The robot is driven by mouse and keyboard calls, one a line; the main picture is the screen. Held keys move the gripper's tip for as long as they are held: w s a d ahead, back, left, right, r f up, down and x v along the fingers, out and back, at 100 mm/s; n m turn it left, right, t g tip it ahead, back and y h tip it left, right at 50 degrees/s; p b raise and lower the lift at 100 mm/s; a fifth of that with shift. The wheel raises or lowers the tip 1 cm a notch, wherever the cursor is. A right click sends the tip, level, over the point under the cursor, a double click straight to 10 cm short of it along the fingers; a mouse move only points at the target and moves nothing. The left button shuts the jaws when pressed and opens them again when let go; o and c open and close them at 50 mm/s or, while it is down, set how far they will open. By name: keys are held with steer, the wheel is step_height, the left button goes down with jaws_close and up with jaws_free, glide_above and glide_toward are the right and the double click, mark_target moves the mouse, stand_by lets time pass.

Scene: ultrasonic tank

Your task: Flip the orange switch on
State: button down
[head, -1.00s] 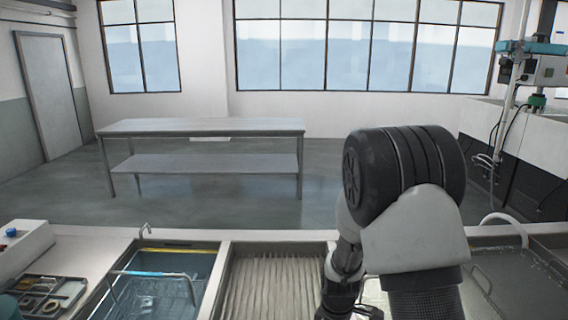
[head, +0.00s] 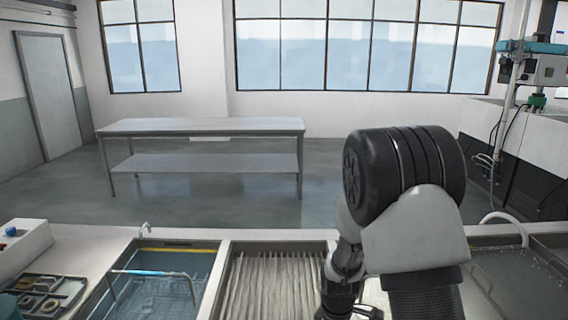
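I cannot make out an orange switch in the head view. A pale control box (head: 32,243) with a blue knob (head: 11,232) stands at the far left, and part of it is cut off by the picture edge. My gripper (head: 348,312) points down at the bottom edge of the picture, over the counter just right of the ribbed drainboard. It is partly cut off and partly behind my arm, so its fingers do not show clearly. It is well to the right of the control box.
A water-filled tank (head: 207,262) with a blue-handled basket (head: 150,273) lies left of the ribbed drainboard (head: 270,285). A tray of small parts (head: 68,290) sits at lower left. Another basin (head: 510,275) is at right. A steel table (head: 200,125) stands behind.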

steer(key=shift+f+b, duration=0.4)
steer(key=shift+f, duration=0.1)
steer(key=shift+r, duration=0.15)
step_height(320, 180, up, 7)
steer(key=p, duration=0.4)
steer(key=shift+p, duration=0.3)
